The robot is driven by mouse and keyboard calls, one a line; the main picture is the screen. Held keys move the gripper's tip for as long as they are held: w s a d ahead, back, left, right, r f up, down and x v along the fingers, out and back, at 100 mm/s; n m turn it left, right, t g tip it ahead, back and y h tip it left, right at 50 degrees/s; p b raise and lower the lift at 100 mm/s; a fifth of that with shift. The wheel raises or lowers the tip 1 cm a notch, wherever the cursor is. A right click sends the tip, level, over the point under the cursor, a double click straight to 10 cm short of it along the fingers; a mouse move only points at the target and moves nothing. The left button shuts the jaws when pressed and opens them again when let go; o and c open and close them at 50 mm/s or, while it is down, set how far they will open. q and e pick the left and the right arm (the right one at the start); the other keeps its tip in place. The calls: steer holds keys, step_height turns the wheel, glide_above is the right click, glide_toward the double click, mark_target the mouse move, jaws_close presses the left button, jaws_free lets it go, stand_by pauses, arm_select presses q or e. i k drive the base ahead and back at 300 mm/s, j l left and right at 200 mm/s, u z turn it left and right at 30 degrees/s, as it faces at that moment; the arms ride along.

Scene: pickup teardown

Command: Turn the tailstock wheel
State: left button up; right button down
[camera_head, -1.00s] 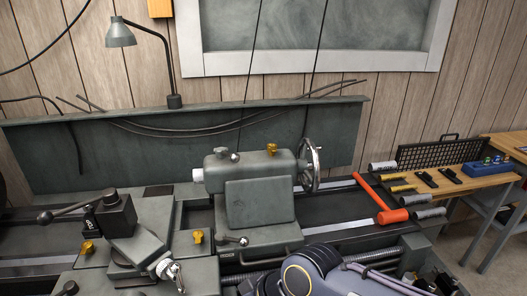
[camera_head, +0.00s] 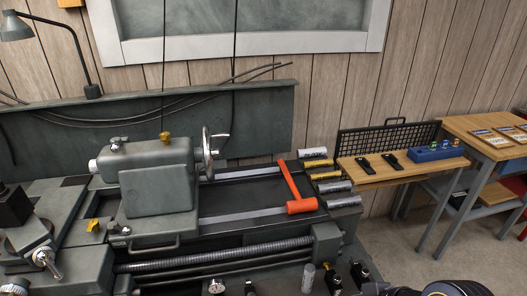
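The tailstock wheel (camera_head: 207,153) is a metal handwheel with a small handle, seen nearly edge-on at the right end of the grey tailstock (camera_head: 155,185). The tailstock stands on the lathe bed. Nothing is touching the wheel. Neither of my grippers is in view. Only a dark rounded part of my arm shows at the bottom right corner, well away from the wheel.
A red-orange hammer (camera_head: 301,205) lies on the bed right of the wheel. Several rolled or cylindrical items, including a silver cylinder (camera_head: 313,154), lie beyond it. A wooden bench (camera_head: 385,176) holds a blue block (camera_head: 436,151). A grey lamp (camera_head: 17,27) stands at back left.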

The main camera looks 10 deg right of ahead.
mark_target(205, 154)
steer(key=j, duration=1.65)
steer(key=u, duration=0.3)
steer(key=l+u, duration=0.3)
steer(key=l, duration=0.2)
steer(key=k+l+u, duration=0.1)
steer(key=l+u, duration=0.15)
steer(key=l, duration=0.2)
steer(key=k+l+u, duration=0.1)
steer(key=l+u, duration=0.2)
steer(key=l, duration=0.2)
steer(key=k+l, duration=0.1)
steer(key=l, duration=0.35)
steer(key=l+u, duration=0.1)
steer(key=l, duration=0.35)
steer(key=k, duration=0.05)
